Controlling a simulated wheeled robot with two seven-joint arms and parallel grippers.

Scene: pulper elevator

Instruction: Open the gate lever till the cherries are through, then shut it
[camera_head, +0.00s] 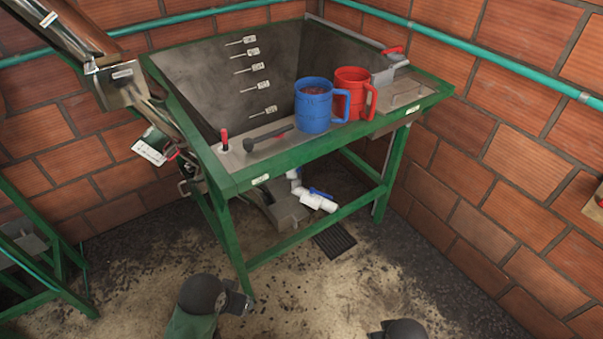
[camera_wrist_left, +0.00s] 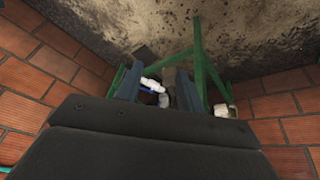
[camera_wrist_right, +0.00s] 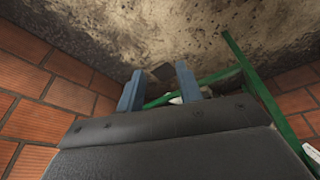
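A green-framed grey hopper (camera_head: 185,80) stands against the brick walls; no cherries show on its visible inner walls. On its front ledge lie a black-handled lever (camera_head: 268,137) and a small red-tipped lever (camera_head: 224,138); I cannot tell which is the gate lever. A red handle (camera_head: 392,50) sits at the back right. A blue mug (camera_head: 313,108) holds dark reddish contents, perhaps cherries. My left gripper (camera_wrist_left: 158,90) is open and empty; its arm (camera_head: 203,295) is low in front of the hopper. My right gripper (camera_wrist_right: 158,88) is open and empty, away from everything.
A red mug (camera_head: 352,85) stands beside the blue one. A metal chute (camera_head: 75,35) comes in at upper left. White pipe fittings (camera_head: 315,198) and a dark floor grate (camera_head: 334,240) lie below the hopper. Another green frame (camera_head: 45,240) is at left.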

